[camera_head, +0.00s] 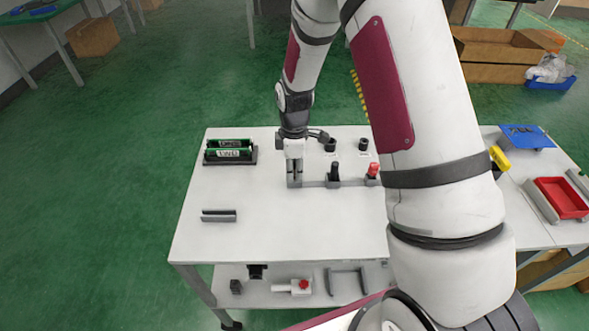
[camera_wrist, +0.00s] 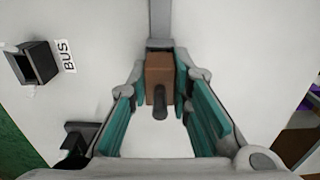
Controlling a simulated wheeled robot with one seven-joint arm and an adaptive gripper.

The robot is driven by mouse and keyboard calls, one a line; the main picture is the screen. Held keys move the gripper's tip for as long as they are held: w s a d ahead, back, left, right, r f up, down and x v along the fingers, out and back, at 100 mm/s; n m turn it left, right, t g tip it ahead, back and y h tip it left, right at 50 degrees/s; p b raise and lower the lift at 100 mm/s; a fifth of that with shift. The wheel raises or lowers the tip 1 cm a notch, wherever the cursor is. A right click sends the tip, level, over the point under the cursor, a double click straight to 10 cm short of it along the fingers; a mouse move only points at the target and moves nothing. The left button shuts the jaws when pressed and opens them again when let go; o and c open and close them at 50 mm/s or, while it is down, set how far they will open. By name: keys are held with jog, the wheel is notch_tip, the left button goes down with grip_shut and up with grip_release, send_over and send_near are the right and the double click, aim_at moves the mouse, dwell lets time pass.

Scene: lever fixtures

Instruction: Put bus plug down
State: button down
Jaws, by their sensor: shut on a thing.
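The bus plug, a brown block with a dark rounded peg (camera_wrist: 159,70), sits between the teal-padded fingers of my gripper (camera_wrist: 160,85) in the wrist view. The fingers are shut on its sides. In the head view my gripper (camera_head: 294,158) points down at the left end of a grey rack (camera_head: 316,184) on the white table. I cannot tell whether the plug touches or sits in the rack. A black square socket (camera_wrist: 40,62) with a BUS label (camera_wrist: 66,56) lies left in the wrist view.
Dark (camera_head: 334,170) and red (camera_head: 373,169) plugs stand along the rack to the right. Black sockets (camera_head: 363,144) are behind them. A green-topped holder (camera_head: 230,150) and small grey bracket (camera_head: 218,215) are at left.

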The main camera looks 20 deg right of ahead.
jog(key=shift+f, duration=0.2)
jog(key=c, duration=1.5)
grip_release()
jog(key=shift+o, duration=0.2)
